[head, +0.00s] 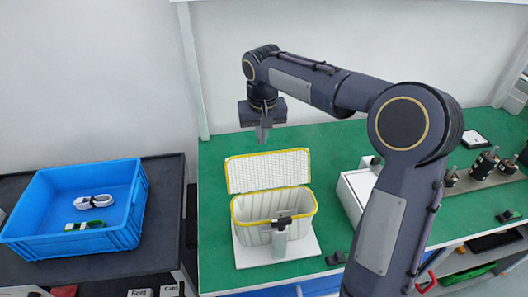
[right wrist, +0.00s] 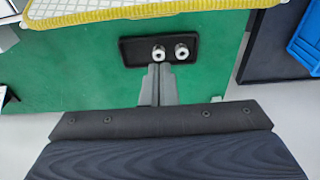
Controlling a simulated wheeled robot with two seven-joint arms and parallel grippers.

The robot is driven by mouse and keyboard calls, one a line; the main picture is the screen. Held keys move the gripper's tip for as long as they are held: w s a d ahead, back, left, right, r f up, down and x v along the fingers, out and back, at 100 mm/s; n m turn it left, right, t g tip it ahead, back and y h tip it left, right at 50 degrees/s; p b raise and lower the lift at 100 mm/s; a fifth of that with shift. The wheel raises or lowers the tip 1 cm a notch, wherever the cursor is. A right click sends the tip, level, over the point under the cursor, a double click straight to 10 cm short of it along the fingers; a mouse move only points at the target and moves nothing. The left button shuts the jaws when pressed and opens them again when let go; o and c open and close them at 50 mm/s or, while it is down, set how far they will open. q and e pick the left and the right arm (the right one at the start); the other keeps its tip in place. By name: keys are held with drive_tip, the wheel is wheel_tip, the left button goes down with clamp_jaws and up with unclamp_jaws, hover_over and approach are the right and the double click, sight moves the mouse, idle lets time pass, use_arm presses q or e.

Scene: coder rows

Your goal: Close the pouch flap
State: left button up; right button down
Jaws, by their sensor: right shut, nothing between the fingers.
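The pouch (head: 255,236) is a white ribbed box with a yellow rim, standing on a white board. Its flap (head: 267,171), white with a yellow edge, stands up open at the back of the pouch. A grey and black clasp-like piece (head: 280,228) is at the pouch's front. My right gripper (head: 264,138) is shut and empty, pointing down above and behind the flap's top edge, apart from it. In the right wrist view, the gripper (right wrist: 158,68) hangs over the green table, and a yellow-edged white panel (right wrist: 140,12) crosses the top. My left gripper is out of view.
A black plate with two metal studs (right wrist: 130,50) lies below my right fingers. A blue crate (head: 75,243) with a white cable stands left on a dark table. A white box (head: 351,200) is right of the pouch, partly behind my arm. Green table (head: 215,270) is clear left of the pouch.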

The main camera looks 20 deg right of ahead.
sight(268, 168)
drive_tip(key=s+f, duration=0.3)
drive_tip(key=shift+s+a+p, duration=0.1)
drive_tip(key=shift+a+p, duration=0.25)
drive_tip(key=shift+a, duration=0.05)
